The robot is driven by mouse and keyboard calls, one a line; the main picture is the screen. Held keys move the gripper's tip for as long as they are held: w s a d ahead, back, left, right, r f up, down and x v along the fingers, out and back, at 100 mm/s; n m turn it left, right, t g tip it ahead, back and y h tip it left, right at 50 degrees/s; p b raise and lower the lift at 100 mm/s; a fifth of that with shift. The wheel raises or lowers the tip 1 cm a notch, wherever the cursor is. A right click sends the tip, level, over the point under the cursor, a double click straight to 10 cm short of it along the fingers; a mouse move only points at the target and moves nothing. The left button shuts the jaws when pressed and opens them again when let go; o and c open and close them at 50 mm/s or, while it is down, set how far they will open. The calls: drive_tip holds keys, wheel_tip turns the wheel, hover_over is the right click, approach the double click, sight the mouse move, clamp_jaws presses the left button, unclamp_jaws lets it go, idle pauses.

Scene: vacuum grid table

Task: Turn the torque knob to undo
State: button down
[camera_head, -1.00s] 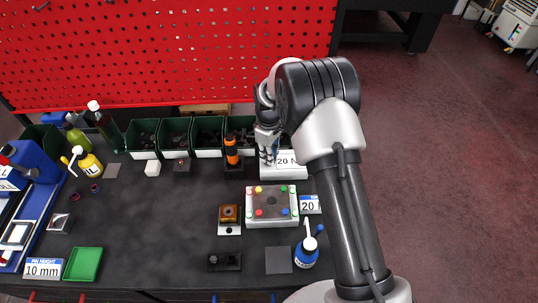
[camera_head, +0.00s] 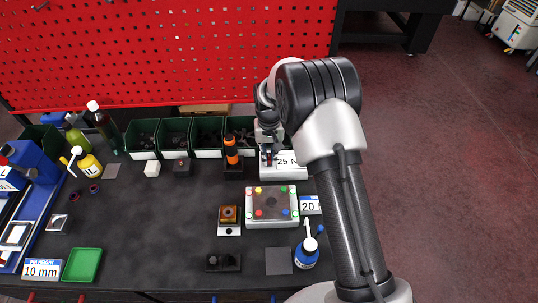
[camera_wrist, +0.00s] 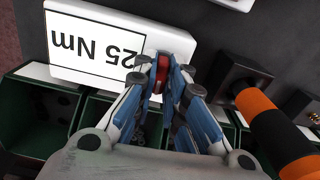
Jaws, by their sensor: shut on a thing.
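The torque knob (camera_wrist: 162,72) is a small red piece on a white block (camera_wrist: 68,70) labelled 25 Nm, which reads upside down in the wrist view. My gripper (camera_wrist: 164,68) is shut on the knob, with its blue-faced fingers on either side of it, and they hide much of it. In the head view my gripper (camera_head: 268,158) is at the left part of the white block (camera_head: 285,172), at the back of the table, and its label reads 25 N with the rest cut off by my arm.
An orange and black screwdriver (camera_head: 231,152) stands in a holder just left of my gripper. Green bins (camera_head: 208,153) line the back edge beneath the red pegboard (camera_head: 170,50). A white fixture (camera_head: 272,222) with coloured dots lies in front. Dark table surface is clear at centre left.

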sight(269, 157)
drive_tip(key=m, duration=0.4)
drive_tip(key=shift+m, duration=2.8)
drive_tip(key=c, duration=1.6)
unclamp_jaws()
drive_tip(key=shift+c, duration=0.2)
wheel_tip(269, 157, up, 12)
